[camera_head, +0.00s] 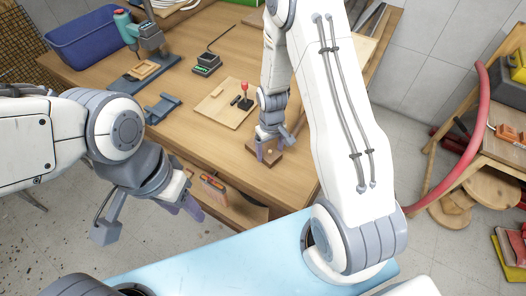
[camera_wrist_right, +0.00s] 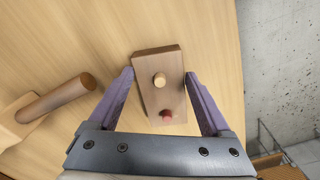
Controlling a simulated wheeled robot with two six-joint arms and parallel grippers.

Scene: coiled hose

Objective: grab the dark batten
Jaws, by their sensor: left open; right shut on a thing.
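A brown wooden block (camera_wrist_right: 160,95) with a pale peg and a red-tipped peg lies between the fingers of my right gripper (camera_wrist_right: 162,90), which is shut on it. The same block (camera_head: 273,157) shows in the head view at the bench's front right part, partly hidden by that gripper (camera_head: 268,146). It looks low, at or near the bench top. A long dark strip (camera_head: 372,20) lies among paler strips at the bench's back right; it looks like a batten. My left gripper (camera_head: 150,222) is open and empty, in front of the bench.
On the wooden bench (camera_head: 235,165) stand a blue bin (camera_head: 90,40), a green drill press (camera_head: 140,38), a blue clamp piece (camera_head: 161,108) and a pale board (camera_head: 222,106) with a red-knobbed toggle. A red hose (camera_head: 465,160) hangs at the right beside a stool.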

